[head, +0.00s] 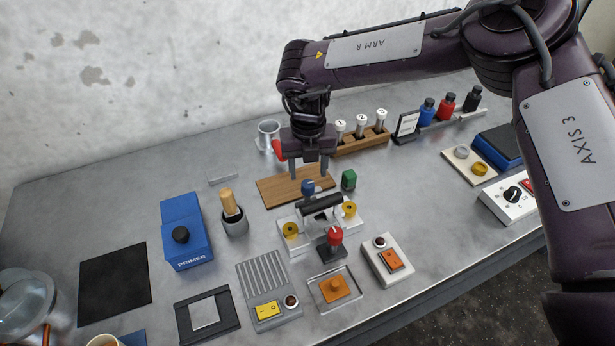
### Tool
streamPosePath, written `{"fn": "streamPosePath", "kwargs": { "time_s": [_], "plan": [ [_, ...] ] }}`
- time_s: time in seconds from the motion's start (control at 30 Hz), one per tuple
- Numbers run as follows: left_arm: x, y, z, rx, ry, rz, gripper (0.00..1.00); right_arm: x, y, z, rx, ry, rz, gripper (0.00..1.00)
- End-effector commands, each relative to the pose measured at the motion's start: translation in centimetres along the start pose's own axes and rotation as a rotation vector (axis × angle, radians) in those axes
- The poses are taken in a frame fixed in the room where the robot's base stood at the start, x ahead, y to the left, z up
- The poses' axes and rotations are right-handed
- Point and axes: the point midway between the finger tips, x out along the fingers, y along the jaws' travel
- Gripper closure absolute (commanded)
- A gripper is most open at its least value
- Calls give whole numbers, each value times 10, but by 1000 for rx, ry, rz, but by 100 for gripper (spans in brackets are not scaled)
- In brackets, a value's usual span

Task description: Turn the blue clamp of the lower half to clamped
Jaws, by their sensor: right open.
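The blue clamp (308,187) is a small blue knob at the back of the pale fixture (349,224) in the middle of the table. A dark drum-like bar (320,205) lies across the fixture, in front of the blue clamp. A red knob (335,236) on a dark block stands at the fixture's front. Yellow round parts (349,209) sit at both ends. My right gripper (308,172) points down, open, just above the blue clamp, its fingers to either side. I cannot tell whether they touch it. My left gripper is not in view.
A wooden board (272,192) lies behind the fixture, with a green block (348,180) to the right. A wooden rack (352,147) with white-capped vials stands behind. A grey cup (235,222) and the blue primer box (183,235) are left. Switch boxes (387,262) stand in front.

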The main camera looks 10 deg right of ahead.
Motion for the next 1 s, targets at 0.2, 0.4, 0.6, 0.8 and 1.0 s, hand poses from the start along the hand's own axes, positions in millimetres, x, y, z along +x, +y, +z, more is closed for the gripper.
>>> {"fn": "streamPosePath", "kwargs": {
  "time_s": [0.2,0.4,0.6,0.8,1.0],
  "plan": [
    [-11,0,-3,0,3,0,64,30,0,-1,-1,2,-1,48],
    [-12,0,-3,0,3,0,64,41,0,0,1,0,0,48],
    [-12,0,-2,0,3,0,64,42,0,0,0,0,0,48],
    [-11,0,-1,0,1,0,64,42,0,0,0,0,0,73],
    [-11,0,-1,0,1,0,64,41,0,0,0,-1,0,93]
  ]
}}
